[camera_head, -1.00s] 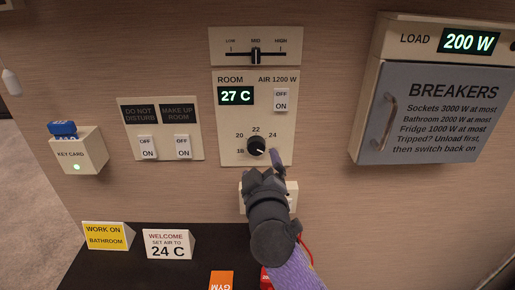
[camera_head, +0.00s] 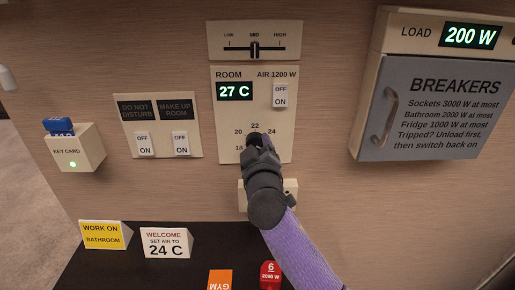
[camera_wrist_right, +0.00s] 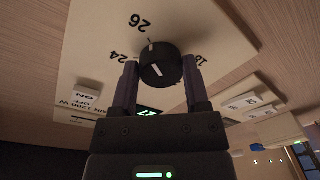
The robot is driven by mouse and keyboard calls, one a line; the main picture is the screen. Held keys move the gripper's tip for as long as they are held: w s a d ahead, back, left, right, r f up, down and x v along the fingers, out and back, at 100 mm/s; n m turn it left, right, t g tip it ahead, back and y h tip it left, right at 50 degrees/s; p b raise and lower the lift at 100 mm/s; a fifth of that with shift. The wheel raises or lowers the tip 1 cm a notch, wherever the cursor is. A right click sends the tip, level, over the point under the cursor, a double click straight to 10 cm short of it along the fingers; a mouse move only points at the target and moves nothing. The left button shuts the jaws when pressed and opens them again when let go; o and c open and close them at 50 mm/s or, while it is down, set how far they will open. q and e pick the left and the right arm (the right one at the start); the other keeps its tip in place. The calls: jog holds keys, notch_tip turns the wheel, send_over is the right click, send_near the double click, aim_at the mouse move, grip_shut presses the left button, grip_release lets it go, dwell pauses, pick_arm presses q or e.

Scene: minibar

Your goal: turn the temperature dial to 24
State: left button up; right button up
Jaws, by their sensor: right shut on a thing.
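The black round temperature dial (camera_wrist_right: 158,68) sits on the cream room panel (camera_head: 224,125), with numbers around it. My right gripper (camera_head: 256,143) covers most of the dial in the head view. In the right wrist view my right gripper (camera_wrist_right: 158,85) has one finger on each side of the dial and is shut on it. A white mark at the dial's edge there faces roughly toward the 26. The green room display (camera_head: 235,91) reads 27 C. My left gripper is not in view.
Above is a LOW-MID-HIGH slider (camera_head: 254,49). An ON/OFF switch (camera_head: 280,96) is beside the display. Left are two switches (camera_head: 162,144) and a key card holder (camera_head: 75,149). Right is the breaker box (camera_head: 430,110). Signs, including the welcome card (camera_head: 166,243), stand on the dark surface below.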

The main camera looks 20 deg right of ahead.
grip_shut()
jog(key=shift+r+n+p, duration=0.2)
jog(key=shift+n+p, duration=1.3)
jog(key=shift+p, duration=0.15)
jog(key=n+p, duration=0.3)
jog(key=n, duration=0.1)
jog(key=shift+g, duration=0.3)
jog(key=n+p, duration=0.2)
jog(key=n, duration=0.1)
jog(key=shift+f+n+p, duration=0.1)
jog(key=shift+n+p, duration=0.2)
jog(key=shift+n, duration=0.5)
